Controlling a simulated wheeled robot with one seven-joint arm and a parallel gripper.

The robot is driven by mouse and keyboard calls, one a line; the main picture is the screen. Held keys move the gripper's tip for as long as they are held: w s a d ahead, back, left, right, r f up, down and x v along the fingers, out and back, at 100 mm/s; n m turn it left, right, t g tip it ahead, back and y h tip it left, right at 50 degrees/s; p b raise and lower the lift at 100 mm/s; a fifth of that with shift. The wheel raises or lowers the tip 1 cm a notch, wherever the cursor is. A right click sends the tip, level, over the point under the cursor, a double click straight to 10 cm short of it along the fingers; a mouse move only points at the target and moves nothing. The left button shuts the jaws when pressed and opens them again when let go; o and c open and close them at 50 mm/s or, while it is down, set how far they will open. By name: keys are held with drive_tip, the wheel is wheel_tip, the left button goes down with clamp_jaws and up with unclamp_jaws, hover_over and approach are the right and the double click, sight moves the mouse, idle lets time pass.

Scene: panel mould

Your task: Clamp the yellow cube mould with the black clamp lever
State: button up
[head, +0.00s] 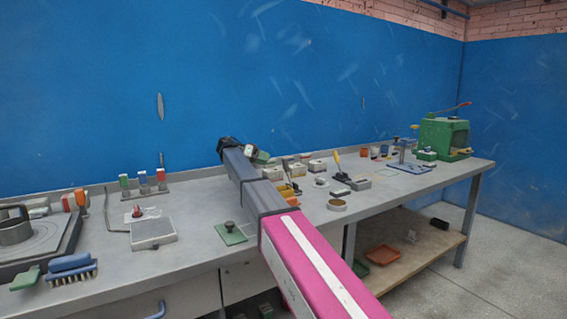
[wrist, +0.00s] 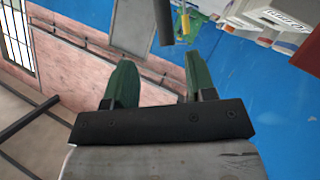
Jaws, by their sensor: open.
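My gripper (wrist: 158,58) shows in the wrist view with its two green fingers wide apart and nothing between them. In the head view my arm reaches over the bench, and its far end is small and partly hidden. A small yellow part (wrist: 182,22) shows at the top of the wrist view, with a dark rod (wrist: 165,20) beside it. I cannot tell whether these are the cube mould and the clamp lever. In the head view a yellow upright piece (head: 337,158) and a yellow-orange item (head: 288,191) stand right of my arm. Neither is clearly the mould.
The grey bench (head: 195,250) is crowded. A green machine (head: 444,137) with a red lever stands at the far right end. A blue brush (head: 70,267), a grey box (head: 153,233) and a green plate (head: 231,233) lie left of my arm. The blue wall (head: 200,90) rises behind.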

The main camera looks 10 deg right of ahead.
sight(286, 165)
drive_tip(key=x, duration=1)
drive_tip(key=shift+w+d+f, duration=0.1)
drive_tip(key=shift+w+d, duration=0.25)
drive_tip(key=shift+w, duration=0.05)
clamp_jaws()
